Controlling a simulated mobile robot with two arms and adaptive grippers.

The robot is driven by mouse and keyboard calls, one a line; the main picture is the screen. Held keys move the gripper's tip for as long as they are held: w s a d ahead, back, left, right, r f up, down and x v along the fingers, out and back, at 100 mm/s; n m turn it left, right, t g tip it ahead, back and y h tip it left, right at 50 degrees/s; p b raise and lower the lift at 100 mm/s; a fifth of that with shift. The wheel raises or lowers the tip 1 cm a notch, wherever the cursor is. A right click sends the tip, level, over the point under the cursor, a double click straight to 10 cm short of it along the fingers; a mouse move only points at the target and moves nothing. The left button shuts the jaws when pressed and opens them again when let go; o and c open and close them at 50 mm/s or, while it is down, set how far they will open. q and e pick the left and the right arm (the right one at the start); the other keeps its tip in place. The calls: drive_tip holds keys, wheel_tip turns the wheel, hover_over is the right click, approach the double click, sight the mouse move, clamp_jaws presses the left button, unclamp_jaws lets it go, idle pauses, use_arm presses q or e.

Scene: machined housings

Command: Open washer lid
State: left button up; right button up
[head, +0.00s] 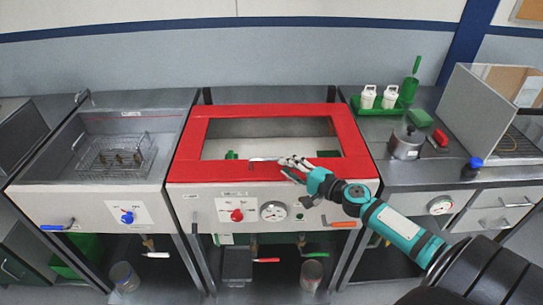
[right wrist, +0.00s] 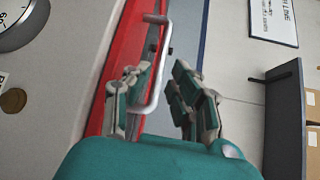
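The washer lid (head: 355,147) is a red frame around a window and lies shut on the middle unit in the head view. Its red face also shows in the right wrist view (right wrist: 126,45). A metal bar handle (head: 263,159) sits at the lid's front edge; it shows closely in the right wrist view (right wrist: 164,60). My right gripper (head: 288,165) is at the right end of this handle. In the right wrist view its fingers (right wrist: 160,78) are spread, with the handle between them, nearer the left finger. My left gripper is out of view.
The front panel holds a red knob (head: 237,215) and a round gauge (head: 273,211). An open basin with a wire basket (head: 115,157) stands left. At right, a counter carries a green tray (head: 377,109) with white containers, a metal pot (head: 406,143) and a grey upright panel (head: 478,110).

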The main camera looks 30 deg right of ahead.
sight(272, 160)
drive_tip(key=p+x, duration=0.1)
drive_tip(key=x, duration=0.5)
drive_tip(key=shift+w+a, duration=0.2)
drive_tip(key=shift+w, duration=0.15)
clamp_jaws()
drive_tip(key=shift+f, duration=0.1)
